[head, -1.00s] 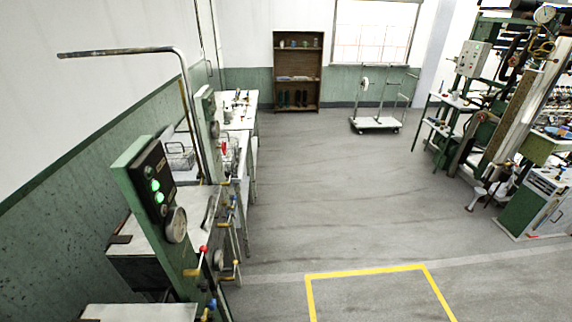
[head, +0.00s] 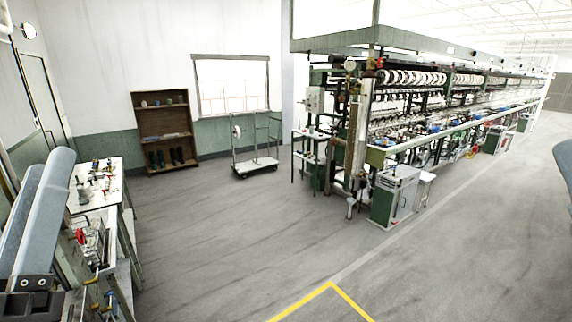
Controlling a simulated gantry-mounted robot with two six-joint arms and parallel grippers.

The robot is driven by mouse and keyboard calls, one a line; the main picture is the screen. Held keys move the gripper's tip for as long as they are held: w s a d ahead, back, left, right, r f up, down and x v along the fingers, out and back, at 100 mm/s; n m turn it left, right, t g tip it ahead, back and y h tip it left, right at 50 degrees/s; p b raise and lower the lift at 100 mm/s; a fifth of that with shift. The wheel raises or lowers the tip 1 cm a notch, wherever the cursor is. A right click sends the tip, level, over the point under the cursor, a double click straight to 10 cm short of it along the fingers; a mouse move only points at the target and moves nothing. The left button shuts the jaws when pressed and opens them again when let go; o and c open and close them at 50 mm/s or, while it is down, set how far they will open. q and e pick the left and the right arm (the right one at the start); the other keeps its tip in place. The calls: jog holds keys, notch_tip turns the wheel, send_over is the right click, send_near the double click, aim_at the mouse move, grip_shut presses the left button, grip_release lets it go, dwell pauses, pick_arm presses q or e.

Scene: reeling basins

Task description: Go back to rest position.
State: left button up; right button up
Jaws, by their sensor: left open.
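A grey-blue piece cut off at the right edge seems to be part of my right arm. My right gripper itself does not show.
A white-topped bench (head: 106,188) with fittings runs along the left. A brown shelf (head: 165,140) and a white cart (head: 254,165) stand at the back. A long reeling machine (head: 388,155) with a green cabinet (head: 394,196) fills the right. The middle floor is clear, with yellow tape (head: 332,285) in front.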

pick_arm(q)
jog(key=s+d+r+m+t+h, duration=0.2)
jog(key=s+d+r+m+h, duration=0.25)
jog(key=m+h, duration=0.4)
notch_tip(320, 180, up, 15)
jog(key=w+m+p, duration=0.1)
jog(key=p, duration=1.5)
jog(key=shift+w+d+g, duration=0.15)
jog(key=shift+w+g, duration=0.05)
jog(key=shift+g, duration=0.1)
jog(key=shift+r+m+y, duration=0.1)
jog(key=shift+m+y, duration=0.15)
